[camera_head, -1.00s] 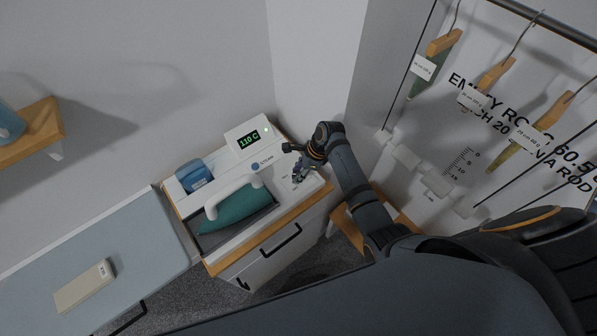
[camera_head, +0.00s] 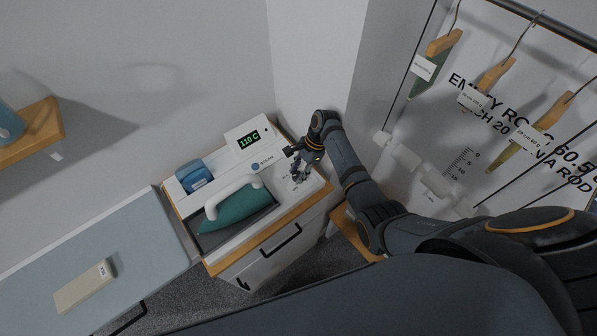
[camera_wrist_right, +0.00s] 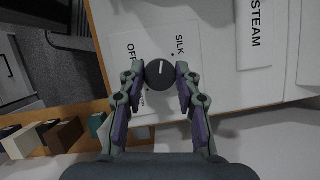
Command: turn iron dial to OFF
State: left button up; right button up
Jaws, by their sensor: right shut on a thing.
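The iron dial is a dark round knob (camera_wrist_right: 160,73) with a white pointer line, on a white panel with the words OFF and SILK beside it. In the right wrist view the pointer line runs nearly straight up, between the two words. My right gripper (camera_wrist_right: 158,82) has its fingers shut on the dial from both sides. In the head view my right gripper (camera_head: 303,170) is at the right end of the white station, hiding the dial. The teal iron (camera_head: 238,208) with its white handle rests on the station's left part. My left gripper is not in view.
A display (camera_head: 248,140) on the station reads 110 C. A blue container (camera_head: 194,175) stands behind the iron. A grey-blue board (camera_head: 90,255) with a beige box (camera_head: 84,287) lies at left. Hangers (camera_head: 497,75) hang at right, near my right arm.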

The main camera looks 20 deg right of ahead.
jog(key=n+g, duration=0.1)
jog(key=n, duration=0.2)
jog(key=n+g+h, duration=0.1)
jog(key=n, duration=0.2)
jog(key=shift+w+a+n, duration=0.1)
jog(key=shift+w+n, duration=0.1)
jog(key=shift+n, duration=0.1)
jog(key=n+h, duration=0.1)
jog(key=n, duration=0.2)
jog(key=n+g+h+b, duration=0.1)
jog(key=n, duration=0.1)
jog(key=shift+a+n, duration=0.1)
jog(key=shift+n, duration=0.3)
jog(key=o, duration=1.2)
jog(key=shift+c, duration=0.2)
jog(key=v, duration=1.2)
jog(key=shift+w, duration=0.25)
jog(key=shift+a, duration=0.1)
